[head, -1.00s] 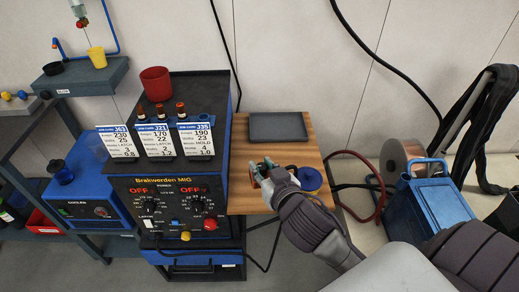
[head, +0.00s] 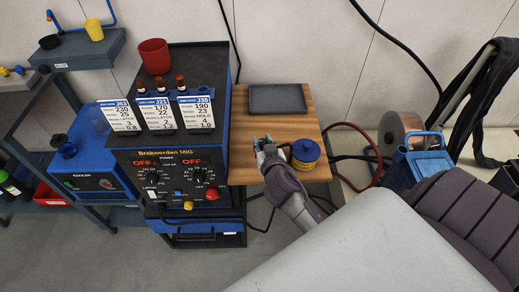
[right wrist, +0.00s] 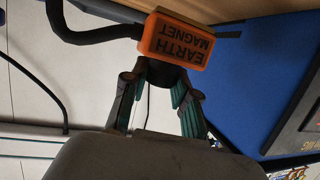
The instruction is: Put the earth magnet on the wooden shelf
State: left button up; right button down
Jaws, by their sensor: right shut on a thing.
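The earth magnet is an orange block (right wrist: 176,42) with black lettering and a thick black cable, seen in the right wrist view. My right gripper (right wrist: 158,78) is shut on its dark lower part. In the head view this gripper (head: 263,147) shows over the left part of the wooden shelf (head: 308,118), beside the welder. The magnet is mostly hidden there by the fingers. I cannot tell whether the magnet touches the wood. My left gripper is not in view.
A dark tray (head: 277,98) lies at the back of the shelf. A blue and yellow round container (head: 305,151) stands right of my gripper. The welder (head: 180,165) with cards and a red cup (head: 153,52) borders the shelf on the left. Bare wood shows between tray and gripper.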

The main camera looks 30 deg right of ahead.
jog(key=shift+w+a+f, duration=0.15)
jog(key=shift+w, duration=0.2)
jog(key=shift+w+a+f, duration=0.15)
jog(key=shift+w, duration=0.2)
jog(key=shift+f+b, duration=0.3)
jog(key=shift+f, duration=1.75)
jog(key=shift+f, duration=0.15)
jog(key=c, duration=0.9)
grip_release()
jog(key=shift+s, duration=0.1)
